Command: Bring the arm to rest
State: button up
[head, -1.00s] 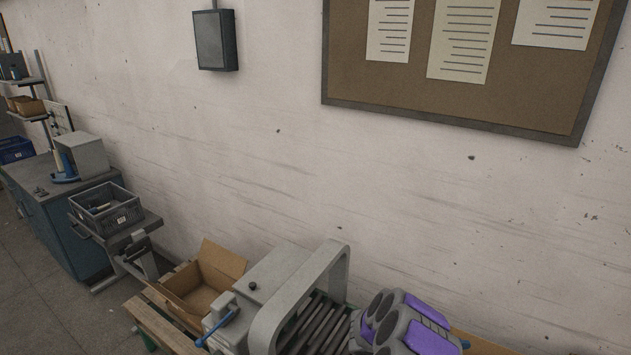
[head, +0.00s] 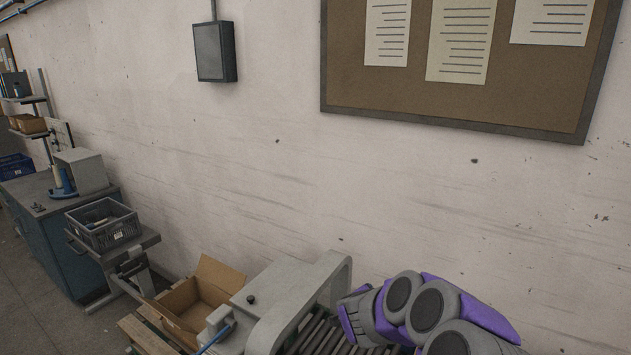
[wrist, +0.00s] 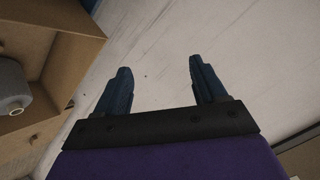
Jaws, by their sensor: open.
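My gripper (wrist: 158,75) shows in the wrist view with its two dark blue fingers spread apart. Nothing is between them, and the pale wall lies behind them. In the head view my purple and grey arm (head: 428,306) is at the bottom right, over the dark rollers of a machine. The fingers cannot be made out in the head view.
A grey machine (head: 262,298) with an arched frame stands left of my arm. Beside it is an open cardboard box (head: 212,284). In the wrist view, a cardboard box (wrist: 62,70) with a grey cylinder (wrist: 12,88) is at left. A grey crate (head: 103,224) stands farther left.

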jog(key=s+a+r+n+t+y+b, duration=0.1)
jog(key=s+a+r+n+y+b, duration=0.1)
jog(key=a+r+n+y, duration=0.3)
jog(key=s+a+r+y+b, duration=0.1)
jog(key=s+a+y, duration=0.1)
jog(key=a, duration=0.5)
jog(key=s+a+n+g+y+b, duration=0.35)
jog(key=s+a+n, duration=0.2)
jog(key=s, duration=0.55)
jog(key=s+d+f+n+g+h+b, duration=0.1)
jog(key=s+d, duration=0.4)
jog(key=s, duration=0.7)
jog(key=s+d+f+g+h+b, duration=0.2)
jog(key=s+d+f+g+b, duration=0.2)
jog(key=s, duration=0.8)
jog(key=s+d+f+n+g+h+b, duration=0.1)
jog(key=s+d+f, duration=0.5)
jog(key=s, duration=0.7)
jog(key=g+h+b, duration=0.1)
jog(key=g+b, duration=0.1)
jog(key=g, duration=0.1)
jog(key=shift+f+n, duration=0.15)
jog(key=shift+n, duration=0.2)
